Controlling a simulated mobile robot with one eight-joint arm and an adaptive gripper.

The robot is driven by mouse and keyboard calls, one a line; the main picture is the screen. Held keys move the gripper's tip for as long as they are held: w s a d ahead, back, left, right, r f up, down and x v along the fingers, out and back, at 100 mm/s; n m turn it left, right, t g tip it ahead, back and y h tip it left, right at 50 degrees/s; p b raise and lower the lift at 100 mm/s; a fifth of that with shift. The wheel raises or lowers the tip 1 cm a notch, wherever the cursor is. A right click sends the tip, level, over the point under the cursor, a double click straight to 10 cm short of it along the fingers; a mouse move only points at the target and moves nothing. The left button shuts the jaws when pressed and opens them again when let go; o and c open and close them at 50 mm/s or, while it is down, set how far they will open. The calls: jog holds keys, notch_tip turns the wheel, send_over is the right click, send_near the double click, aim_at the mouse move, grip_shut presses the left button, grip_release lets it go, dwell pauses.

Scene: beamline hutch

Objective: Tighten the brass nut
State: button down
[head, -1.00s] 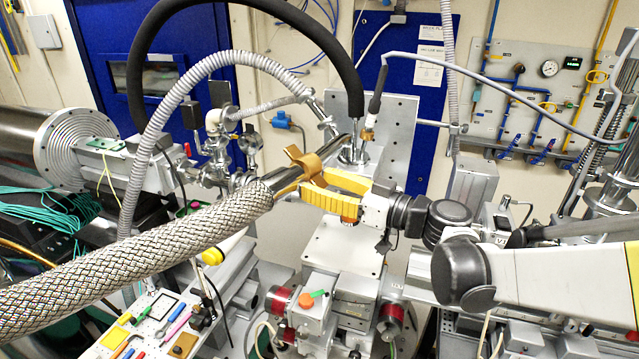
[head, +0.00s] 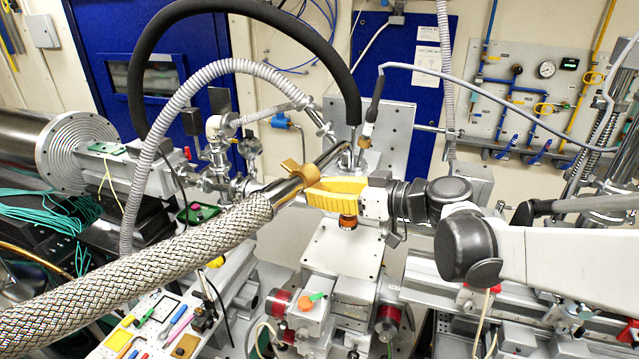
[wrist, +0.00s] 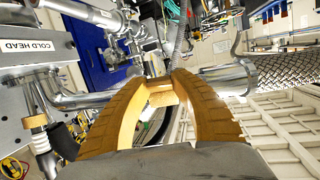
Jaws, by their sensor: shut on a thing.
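The brass nut (head: 298,172) is a winged collar on the steel pipe joint, at the end of the braided hose (head: 150,265). My gripper (head: 309,186) reaches in from the right, its yellow fingers at the nut. In the wrist view my gripper (wrist: 164,84) has its two fingers closing in on the brass nut (wrist: 162,95), shut on it. Steel tube runs to the left of the nut, and a steel end piece (wrist: 230,78) and the braided hose (wrist: 285,70) lie to its right. The nut's far side and its thread are hidden.
A black hose (head: 250,15) and a grey corrugated hose (head: 150,130) arch over the left side. A bare plate (head: 342,248) lies below my gripper. A tool board (head: 135,330) with several small tools is at the lower left. A cold head label (wrist: 42,75) shows in the wrist view.

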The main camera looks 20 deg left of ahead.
notch_tip(320, 180, up, 3)
jog(key=g+h+p, duration=0.1)
jog(key=h+p, duration=0.4)
jog(key=shift+d+f+g, duration=0.1)
jog(key=shift+f+g, duration=0.05)
jog(key=shift+g, duration=0.25)
jog(key=h+p, duration=0.1)
jog(key=r+g+h+p, duration=0.1)
jog(key=h, duration=0.1)
jog(key=shift+w+a+r+n+g+h+p, duration=0.15)
jog(key=shift+g+h+p, duration=0.25)
jog(key=shift+h, duration=0.4)
jog(key=shift+a+r+n+g+h+p, duration=0.1)
jog(key=shift+a+n+g+h+p, duration=0.1)
jog(key=shift+h+p, duration=0.45)
jog(key=shift+h, duration=0.25)
jog(key=c, duration=1.1)
grip_release()
jog(key=shift+o, duration=0.2)
jog(key=v, duration=1.2)
